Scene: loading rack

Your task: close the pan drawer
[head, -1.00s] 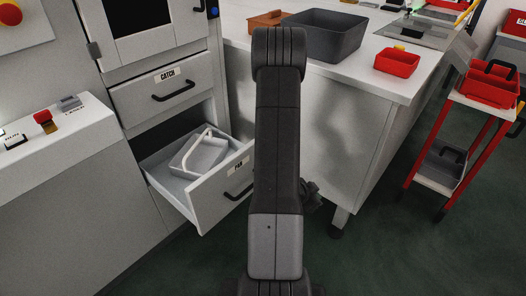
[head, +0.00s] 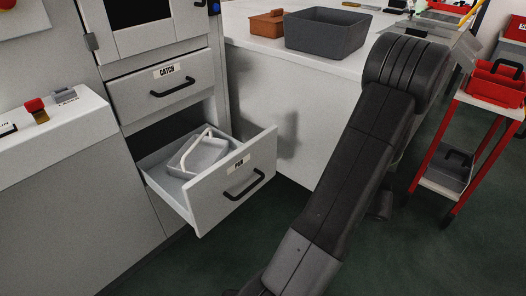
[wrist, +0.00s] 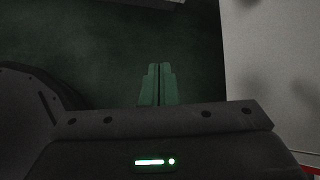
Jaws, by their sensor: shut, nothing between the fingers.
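The pan drawer (head: 225,196) is a light grey drawer labelled PAN, pulled well out of the cabinet in the head view. Its black bar handle (head: 245,186) is on the front face.
The closed CATCH drawer (head: 173,86) is above. A bench with a dark grey bin (head: 324,34) stands behind. A red cart (head: 489,88) is at the right, a counter (head: 48,128) at the left. Green floor (head: 225,258) is free before the drawer.

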